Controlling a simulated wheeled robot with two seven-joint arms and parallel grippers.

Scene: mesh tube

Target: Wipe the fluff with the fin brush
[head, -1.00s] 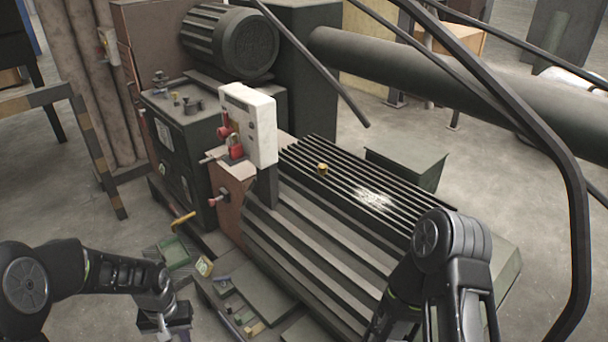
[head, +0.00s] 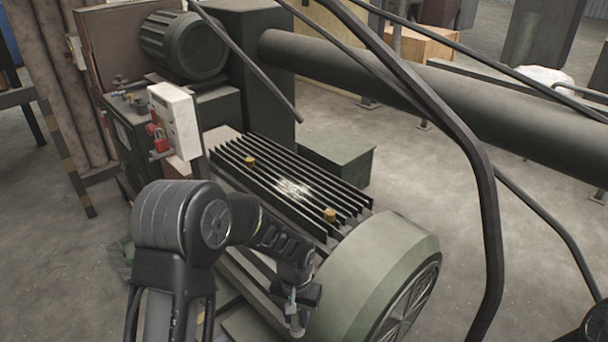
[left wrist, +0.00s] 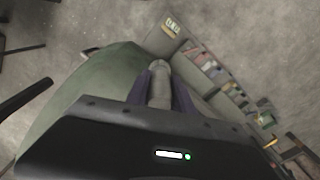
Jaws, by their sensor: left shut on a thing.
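The fluff (head: 293,189) is a white patch across the middle of the dark parallel fins (head: 225,154) on the machine. My left gripper (head: 298,314) hangs below and in front of the fins, beside the rounded green housing, apart from the fluff. In the left wrist view its purple fingers (left wrist: 160,92) are shut on a pale grey rounded handle (left wrist: 159,82), which I take to be the fin brush. The bristle end cannot be made out. My right gripper is out of view.
The large green housing (head: 385,262) rises at the near right. A thick dark pipe (head: 400,88) and black rails (head: 484,170) cross above and right. A white control box (head: 176,118) stands left.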

